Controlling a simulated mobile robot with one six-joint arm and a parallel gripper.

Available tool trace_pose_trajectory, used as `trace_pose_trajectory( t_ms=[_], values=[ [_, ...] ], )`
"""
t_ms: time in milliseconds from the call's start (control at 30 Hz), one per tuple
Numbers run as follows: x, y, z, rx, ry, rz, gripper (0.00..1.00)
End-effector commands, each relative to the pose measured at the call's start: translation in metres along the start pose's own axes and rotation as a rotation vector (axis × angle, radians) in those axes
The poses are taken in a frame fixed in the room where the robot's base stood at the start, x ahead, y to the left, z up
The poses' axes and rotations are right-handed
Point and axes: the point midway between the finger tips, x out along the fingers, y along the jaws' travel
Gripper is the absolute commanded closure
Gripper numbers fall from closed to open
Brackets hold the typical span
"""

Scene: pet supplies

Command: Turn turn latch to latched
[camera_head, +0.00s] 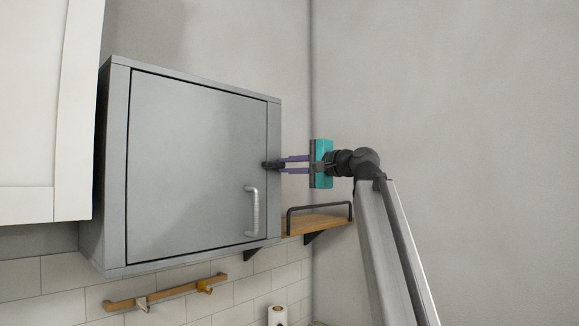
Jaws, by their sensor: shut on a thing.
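A grey wall cabinet (115,150) hangs at the left, its door (195,160) closed flush in the frame. A small dark turn latch (269,165) sits at the right edge of the door, above the silver handle (252,211). My gripper (281,164), with purple fingers and a teal body, reaches in from the right. Its fingers are shut on the latch, and the fingertips partly cover it. The latch seems to lie roughly level across the door edge, but its exact angle is hard to tell.
A wooden shelf (318,222) with a black rail is below my gripper. A white cabinet (45,110) stands at the far left. A wooden hook rail (165,295) and a paper roll (277,316) are below. The wall at right is bare.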

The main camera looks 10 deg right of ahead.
Motion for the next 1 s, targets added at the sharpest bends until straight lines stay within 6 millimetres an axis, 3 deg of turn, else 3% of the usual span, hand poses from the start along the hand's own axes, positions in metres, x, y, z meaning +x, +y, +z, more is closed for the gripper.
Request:
trace_pose_trajectory(
  t_ms=[100,133,233,667,1000],
  values=[
    [0.0,-0.001,-0.001,0.001,0.002,-0.002,1.0],
    [0.0,-0.001,-0.001,0.001,0.002,-0.002,0.84],
    [0.0,0.0,-0.001,0.001,0.002,-0.001,0.68],
    [-0.003,0.001,0.0,-0.001,0.0,0.0,0.67],
    [-0.039,0.003,-0.001,-0.001,0.002,-0.002,0.67]
  ],
)
